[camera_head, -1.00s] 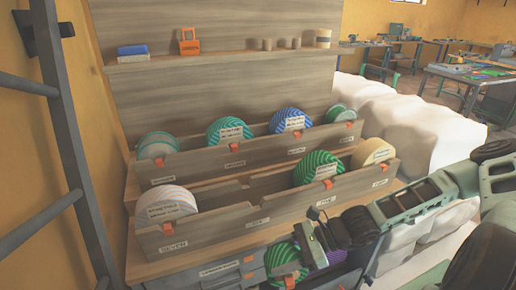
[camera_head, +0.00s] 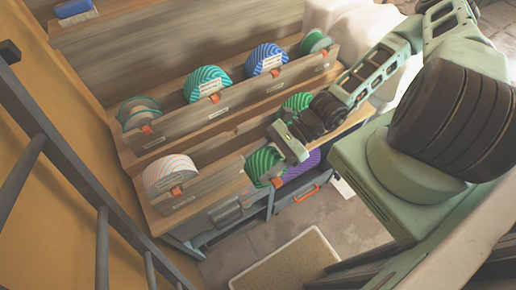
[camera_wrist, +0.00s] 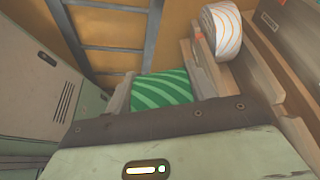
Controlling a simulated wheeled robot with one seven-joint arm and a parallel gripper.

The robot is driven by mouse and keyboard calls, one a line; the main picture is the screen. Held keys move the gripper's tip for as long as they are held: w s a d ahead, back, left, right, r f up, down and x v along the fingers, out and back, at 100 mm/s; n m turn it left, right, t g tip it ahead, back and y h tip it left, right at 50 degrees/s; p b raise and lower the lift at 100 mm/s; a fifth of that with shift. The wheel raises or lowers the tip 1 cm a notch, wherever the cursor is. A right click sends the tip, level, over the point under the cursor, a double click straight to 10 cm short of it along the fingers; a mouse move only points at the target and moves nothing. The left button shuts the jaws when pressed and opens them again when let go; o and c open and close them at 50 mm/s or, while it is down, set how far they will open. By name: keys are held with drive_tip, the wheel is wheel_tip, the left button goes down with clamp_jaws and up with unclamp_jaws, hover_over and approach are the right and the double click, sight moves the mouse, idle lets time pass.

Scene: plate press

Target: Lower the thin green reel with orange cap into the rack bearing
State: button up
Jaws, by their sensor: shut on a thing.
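My gripper (camera_head: 286,146) is shut on a green reel (camera_head: 262,164) with dark and light green slanted stripes. An orange piece (camera_head: 278,182) shows at the reel's lower edge in the head view. In the wrist view the reel (camera_wrist: 162,90) shows just beyond the dark gripper edge, partly hidden by it. The reel overlaps the front of the lower rack tier (camera_head: 200,190) in the head view; I cannot tell whether it touches the rack. The bearing beneath it is hidden.
A white reel with orange stripes (camera_head: 170,173) sits in the lower tier, left of my gripper. A purple reel (camera_head: 301,165) shows just right of the held reel. Another green reel (camera_head: 297,102) is behind my arm. Several reels fill the upper tier (camera_head: 240,97).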

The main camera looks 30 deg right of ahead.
drive_tip(key=shift+w+f, duration=0.2)
drive_tip(key=shift+w, duration=0.3)
drive_tip(key=shift+w+f+b, duration=1.1)
drive_tip(key=shift+w+b, duration=1.1)
drive_tip(key=shift+w, duration=5.15)
drive_tip(key=shift+w+f+b, duration=0.1)
drive_tip(key=shift+f+b, duration=2.6)
drive_tip(key=shift+f, duration=0.8)
drive_tip(key=o, duration=1.3)
drive_tip(key=shift+o, duration=0.2)
